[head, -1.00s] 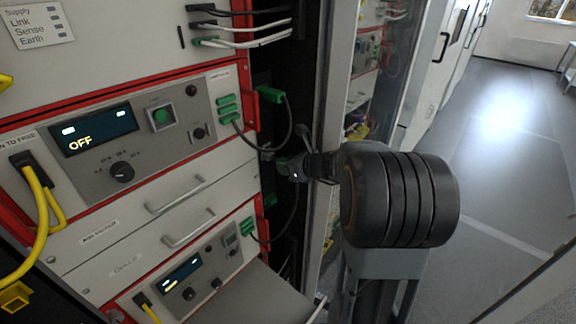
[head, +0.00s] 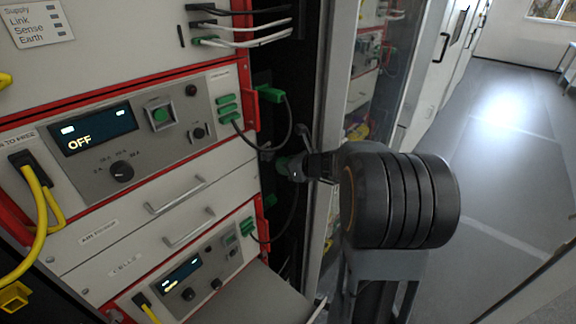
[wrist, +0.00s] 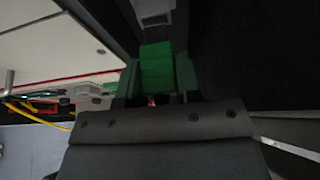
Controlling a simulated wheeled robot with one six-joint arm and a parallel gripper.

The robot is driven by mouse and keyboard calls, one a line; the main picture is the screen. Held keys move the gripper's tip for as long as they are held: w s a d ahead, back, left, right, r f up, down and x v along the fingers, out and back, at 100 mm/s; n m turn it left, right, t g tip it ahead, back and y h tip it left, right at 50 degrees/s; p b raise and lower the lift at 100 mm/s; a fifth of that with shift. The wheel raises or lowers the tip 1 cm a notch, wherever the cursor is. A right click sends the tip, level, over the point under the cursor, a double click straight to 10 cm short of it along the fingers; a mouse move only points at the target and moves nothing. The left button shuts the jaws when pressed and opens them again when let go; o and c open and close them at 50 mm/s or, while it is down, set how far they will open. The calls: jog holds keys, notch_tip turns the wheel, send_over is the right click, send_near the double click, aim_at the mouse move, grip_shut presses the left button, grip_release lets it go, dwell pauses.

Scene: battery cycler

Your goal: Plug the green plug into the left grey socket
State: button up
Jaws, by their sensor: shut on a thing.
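My gripper (head: 288,166) is shut on the green plug (wrist: 156,68), which sits between the two fingers in the wrist view. In the head view the gripper is inside the dark gap to the right of the cycler's front panels, and the fingers mostly hide the plug. A light grey socket (wrist: 155,10) lies straight ahead of the plug at the top of the wrist view. The plug's front end is very close to it; I cannot tell whether they touch. A second grey socket cannot be made out.
Another green plug (head: 269,94) with a black cable sits higher up, beside the red frame edge. Black cables hang in the gap left of my gripper. A grey cabinet post (head: 340,60) stands close on the right. The floor (head: 500,150) further right is clear.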

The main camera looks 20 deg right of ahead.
jog(key=shift+w+a, duration=0.3)
jog(key=shift+w, duration=0.4)
jog(key=shift+w+a, duration=0.3)
jog(key=shift+w, duration=0.35)
dwell(1.8)
jog(key=o, duration=0.8)
jog(key=shift+s, duration=0.15)
jog(key=b+v, duration=0.1)
jog(key=v, duration=1.2)
jog(key=shift+s, duration=0.25)
